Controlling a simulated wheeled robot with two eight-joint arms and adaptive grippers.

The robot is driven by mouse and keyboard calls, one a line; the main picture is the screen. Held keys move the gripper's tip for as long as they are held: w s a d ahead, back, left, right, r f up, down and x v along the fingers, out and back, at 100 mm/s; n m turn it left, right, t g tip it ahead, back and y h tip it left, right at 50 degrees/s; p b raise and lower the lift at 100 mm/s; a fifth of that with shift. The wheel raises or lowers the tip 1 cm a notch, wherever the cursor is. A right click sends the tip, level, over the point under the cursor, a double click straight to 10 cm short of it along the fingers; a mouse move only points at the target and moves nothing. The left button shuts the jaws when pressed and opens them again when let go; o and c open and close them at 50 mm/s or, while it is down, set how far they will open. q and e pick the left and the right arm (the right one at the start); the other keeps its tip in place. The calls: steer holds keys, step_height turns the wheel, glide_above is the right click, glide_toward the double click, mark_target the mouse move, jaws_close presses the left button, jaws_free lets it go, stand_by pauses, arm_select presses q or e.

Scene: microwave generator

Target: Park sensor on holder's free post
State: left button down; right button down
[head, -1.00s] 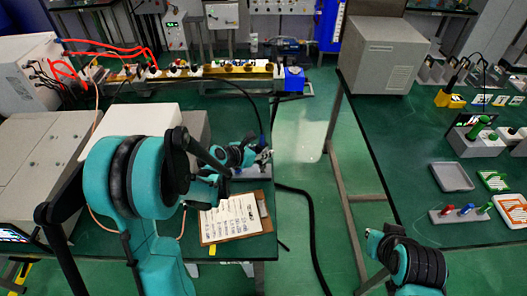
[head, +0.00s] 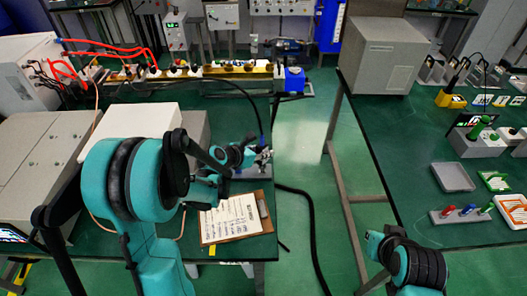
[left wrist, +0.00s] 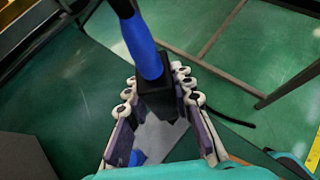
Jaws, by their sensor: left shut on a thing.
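The sensor, a blue handle (left wrist: 145,50) on a black block (left wrist: 158,95), is between the fingers of my left gripper (left wrist: 163,110) in the left wrist view. That gripper is shut on the black block. In the head view the left gripper (head: 263,160) is at the right edge of the left table, with the blue handle (head: 262,140) standing up above it. The grey holder (head: 255,172) lies under the gripper, mostly hidden by it. A small blue piece (left wrist: 137,157) shows below the sensor. My right gripper's fingers do not show.
A clipboard with a sheet (head: 232,218) lies in front of the holder. A black cable (head: 262,112) runs down to the sensor. A floor gap (head: 310,200) separates the left table from the right table, which carries trays (head: 453,177) and a grey box (head: 380,55).

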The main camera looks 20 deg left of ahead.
arm_select(q)
steer(key=shift+f+b, duration=0.6)
steer(key=shift+f, duration=0.15)
steer(key=c, duration=1.2)
jaws_free()
steer(key=v, duration=1.2)
steer(key=s+d+m+g+y, duration=0.1)
steer(key=s+m, duration=0.5)
steer(key=m, duration=0.4)
steer(key=s+d+m+g+y, duration=0.1)
steer(key=s+m, duration=0.4)
steer(key=m, duration=0.5)
steer(key=s+d+m+y, duration=0.2)
steer(key=s+m, duration=0.4)
steer(key=m, duration=0.4)
steer(key=shift+s+d+r+g+y, duration=0.2)
steer(key=shift+s+g+y, duration=0.2)
steer(key=shift+y, duration=0.3)
